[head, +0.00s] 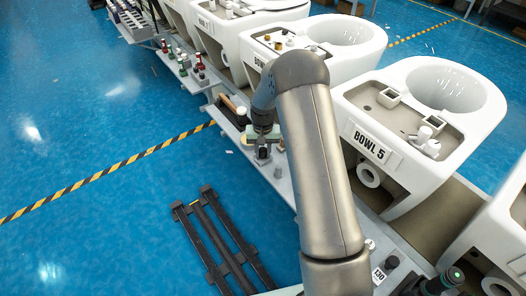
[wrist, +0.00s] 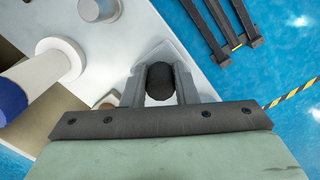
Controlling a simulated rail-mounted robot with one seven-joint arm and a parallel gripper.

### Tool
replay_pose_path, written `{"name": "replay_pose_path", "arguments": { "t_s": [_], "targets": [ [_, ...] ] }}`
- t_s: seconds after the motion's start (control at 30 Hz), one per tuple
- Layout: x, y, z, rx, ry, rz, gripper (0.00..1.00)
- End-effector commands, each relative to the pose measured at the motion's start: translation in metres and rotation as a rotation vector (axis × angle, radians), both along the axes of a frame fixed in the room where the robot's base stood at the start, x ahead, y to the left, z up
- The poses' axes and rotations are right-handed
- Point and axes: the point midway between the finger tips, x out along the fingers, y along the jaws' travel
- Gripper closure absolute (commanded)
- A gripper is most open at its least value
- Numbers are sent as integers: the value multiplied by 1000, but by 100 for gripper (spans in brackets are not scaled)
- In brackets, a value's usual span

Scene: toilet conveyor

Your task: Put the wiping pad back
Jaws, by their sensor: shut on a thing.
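My gripper (head: 262,151) points down over the grey shelf alongside the bowls, left of the bowl marked BOWL 5. In the wrist view its grey fingers (wrist: 159,88) are shut on a dark rounded grip (wrist: 160,78), which looks like the handle of the wiping pad. A pale grey shape flares out around and below the fingers. The pad's wiping face is hidden, and I cannot tell whether it touches the shelf. A green block with a dark screwed strip, apparently my gripper's housing, covers the bottom of the wrist view.
The BOWL 5 unit (head: 368,150) stands to the right. A black slatted rack (head: 222,240) stands on the blue floor. Bottles (head: 183,67) fill a farther shelf.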

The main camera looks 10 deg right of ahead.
Motion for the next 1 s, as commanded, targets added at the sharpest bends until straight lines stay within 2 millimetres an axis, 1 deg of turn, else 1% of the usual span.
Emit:
{"name": "replay_pose_path", "arguments": {
  "t_s": [0.03,0.27,0.37,0.4,0.47,0.5,0.77,0.87,0.97,1.0],
  "targets": [
    [0,0,-2,0,-2,0,100],
    [0,0,-3,1,-2,0,100],
    [0,0,-7,1,-2,0,100],
    [0,0,-7,1,-2,0,71],
    [0,0,-6,1,-2,0,54],
    [0,0,-6,0,-2,0,52],
    [0,0,-4,1,-2,0,52],
    [1,0,2,0,-3,0,52],
    [2,0,16,0,-5,0,52],
    [3,0,25,0,-6,0,52]
  ]
}}
